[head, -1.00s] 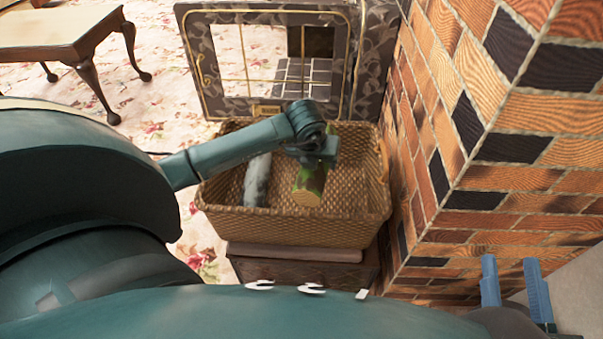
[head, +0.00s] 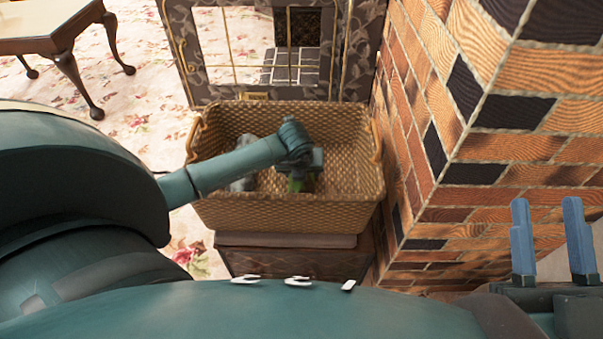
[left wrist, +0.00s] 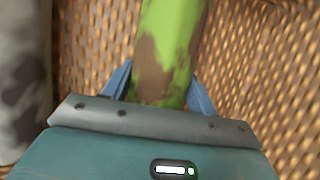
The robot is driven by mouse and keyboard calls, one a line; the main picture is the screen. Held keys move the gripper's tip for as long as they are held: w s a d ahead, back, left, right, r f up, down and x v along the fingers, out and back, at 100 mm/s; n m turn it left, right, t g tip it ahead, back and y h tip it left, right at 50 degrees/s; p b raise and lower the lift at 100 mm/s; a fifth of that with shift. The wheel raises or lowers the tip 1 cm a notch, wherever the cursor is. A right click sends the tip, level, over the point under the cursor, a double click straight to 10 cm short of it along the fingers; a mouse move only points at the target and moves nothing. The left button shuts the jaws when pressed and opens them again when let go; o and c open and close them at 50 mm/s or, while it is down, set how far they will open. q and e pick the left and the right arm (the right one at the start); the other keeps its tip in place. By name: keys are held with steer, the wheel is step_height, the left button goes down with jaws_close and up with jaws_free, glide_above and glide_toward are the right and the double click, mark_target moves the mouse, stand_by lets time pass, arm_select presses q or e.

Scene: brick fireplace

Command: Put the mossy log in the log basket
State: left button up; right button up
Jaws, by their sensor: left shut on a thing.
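The log basket (head: 300,213) is a woven wicker basket with a handle at each end, standing on a dark chest. The mossy log (left wrist: 170,50), green and brown, is inside the basket; its green part also shows in the head view (head: 296,185). My left gripper (left wrist: 158,88) reaches down into the basket and is shut on the log, with a blue finger on each side of it. In the head view the wrist hides much of the log. My right gripper (head: 548,240) is open and empty at the lower right, in front of the bricks.
A grey mottled log (head: 243,182) lies in the basket left of my left gripper; it also shows in the left wrist view (left wrist: 20,80). A brick wall (head: 470,150) rises close on the right. A patterned fire screen (head: 180,50) stands behind. A wooden table (head: 45,30) is at far left.

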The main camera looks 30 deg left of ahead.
arm_select(q)
steer(key=o, duration=1.4)
steer(key=shift+c, duration=0.2)
steer(key=shift+r, duration=0.1)
steer(key=shift+s+r+p, duration=0.15)
steer(key=shift+r+p, duration=0.15)
steer(key=shift+r, duration=0.05)
steer(key=p+v, duration=0.2)
steer(key=v, duration=0.3)
steer(key=p+v, duration=0.2)
steer(key=v, duration=0.4)
steer(key=shift+s+r+p, duration=0.1)
steer(key=shift+p, duration=0.2)
arm_select(e)
steer(key=f+m+g+h, duration=0.1)
steer(key=f, duration=0.1)
steer(key=s+f+m+h, duration=0.1)
steer(key=h, duration=0.1)
steer(key=shift+f+m+g, duration=0.3)
steer(key=shift+f+g, duration=0.1)
